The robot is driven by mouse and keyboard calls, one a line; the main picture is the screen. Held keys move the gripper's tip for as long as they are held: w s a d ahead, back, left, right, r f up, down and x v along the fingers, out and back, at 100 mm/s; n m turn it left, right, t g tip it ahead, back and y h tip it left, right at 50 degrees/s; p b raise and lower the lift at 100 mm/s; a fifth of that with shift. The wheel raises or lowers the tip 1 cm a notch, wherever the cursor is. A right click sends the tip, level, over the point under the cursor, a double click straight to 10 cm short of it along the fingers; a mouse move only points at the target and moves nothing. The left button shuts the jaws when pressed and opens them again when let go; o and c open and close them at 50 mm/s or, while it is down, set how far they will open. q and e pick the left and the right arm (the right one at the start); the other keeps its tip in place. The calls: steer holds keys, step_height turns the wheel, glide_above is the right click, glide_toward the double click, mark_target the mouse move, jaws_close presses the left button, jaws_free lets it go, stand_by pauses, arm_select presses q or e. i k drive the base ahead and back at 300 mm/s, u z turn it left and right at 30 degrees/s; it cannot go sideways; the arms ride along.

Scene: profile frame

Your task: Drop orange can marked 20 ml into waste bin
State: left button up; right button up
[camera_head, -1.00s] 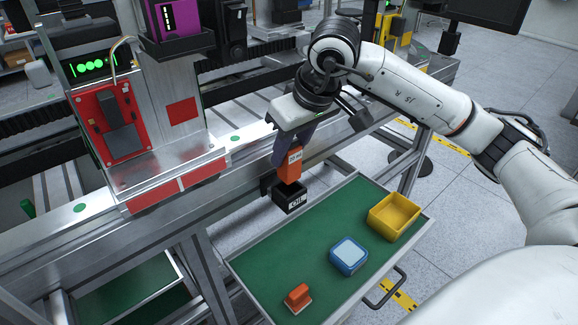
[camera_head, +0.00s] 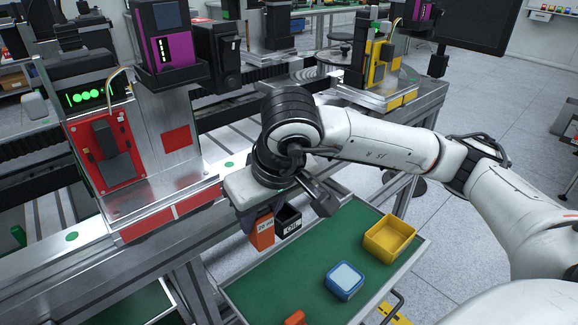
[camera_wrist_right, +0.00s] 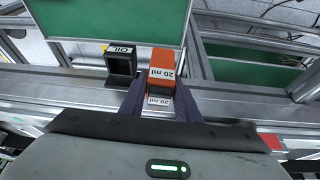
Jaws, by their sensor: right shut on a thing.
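My right gripper (camera_head: 257,214) is shut on the orange can (camera_head: 262,233), a box-shaped orange container. In the right wrist view the can (camera_wrist_right: 162,62) sits between the two dark fingers, and its white labels read "20 ml". The can hangs just left of an open black box (camera_head: 289,222) in the head view. That black box (camera_wrist_right: 122,64) carries a label that looks like "OIL" in the wrist view. I cannot tell which container, if any, is the waste bin. My left gripper is not in view.
A green tray (camera_head: 265,285) holds a yellow open bin (camera_head: 390,238), a blue box with a pale top (camera_head: 344,280) and an orange piece (camera_head: 295,318) cut by the lower edge. A red and metal machine (camera_head: 120,150) stands left of my gripper. Bare green surface lies between the things.

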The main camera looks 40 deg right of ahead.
mark_target(393, 244)
steer(key=z, duration=1.7)
steer(key=k, duration=0.75)
steer(key=z, duration=1.8)
steer(key=i, duration=1.65)
steer(key=u, duration=2.95)
